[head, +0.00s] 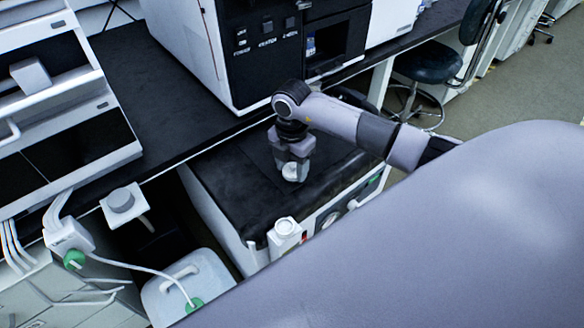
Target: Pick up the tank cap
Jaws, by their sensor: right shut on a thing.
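My right gripper (292,166) points down over the black top of a low cabinet. It is shut on a small white round piece, which looks like the tank cap (294,175). The fingers hide part of it. I cannot tell whether the cap touches the black top or is held just above it. A white tank (220,267) with a moulded handle stands on the lower left, with a green fitting (195,303) and a tube at its front. My left gripper is not in view.
The low cabinet's black top (235,185) is mostly clear. A white bottle-like part (285,230) stands at its front edge. A large white and black instrument (265,50) stands on the bench behind. A stool (428,63) is at the back right.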

